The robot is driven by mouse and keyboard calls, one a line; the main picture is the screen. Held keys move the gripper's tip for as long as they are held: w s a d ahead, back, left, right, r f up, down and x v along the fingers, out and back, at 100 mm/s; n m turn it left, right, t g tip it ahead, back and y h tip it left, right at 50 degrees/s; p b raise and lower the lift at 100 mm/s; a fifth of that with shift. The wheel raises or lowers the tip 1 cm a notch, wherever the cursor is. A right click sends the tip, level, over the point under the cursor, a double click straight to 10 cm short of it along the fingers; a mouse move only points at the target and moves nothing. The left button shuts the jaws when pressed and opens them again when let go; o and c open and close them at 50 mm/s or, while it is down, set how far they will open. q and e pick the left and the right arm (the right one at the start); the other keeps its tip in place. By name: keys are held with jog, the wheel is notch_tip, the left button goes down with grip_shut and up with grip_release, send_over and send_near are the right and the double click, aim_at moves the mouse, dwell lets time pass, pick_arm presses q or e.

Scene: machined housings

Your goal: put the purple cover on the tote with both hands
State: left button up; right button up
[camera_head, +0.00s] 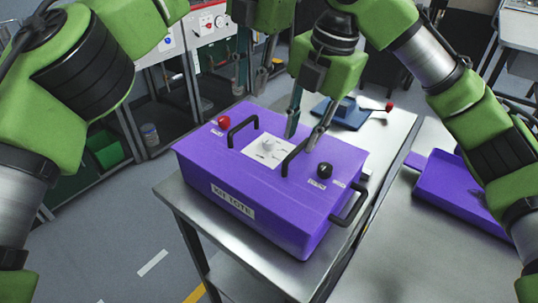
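The purple tote (218,200), labelled "KIT TOTE" on its front, stands on a metal table. Its top is closed by a purple surface, apparently the cover (215,147), with two black handles, a red knob, a black knob and a white label plate. I cannot make out the seam between cover and tote. My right gripper (302,141) is open and empty, its fingertips just above the right black handle (291,161). My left gripper (249,92) is open, raised beyond the far edge of the tote, apart from the left black handle (242,131).
A shallow purple tray-like part (455,187) lies on another metal surface at the right. A blue fixture (346,114) with a red-tipped lever stands behind the tote. Benches and shelves line the back left.

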notch_tip(320, 180, up, 6)
jog(key=d, duration=0.1)
jog(key=shift+s+r, duration=0.25)
jog(key=shift+s, duration=0.2)
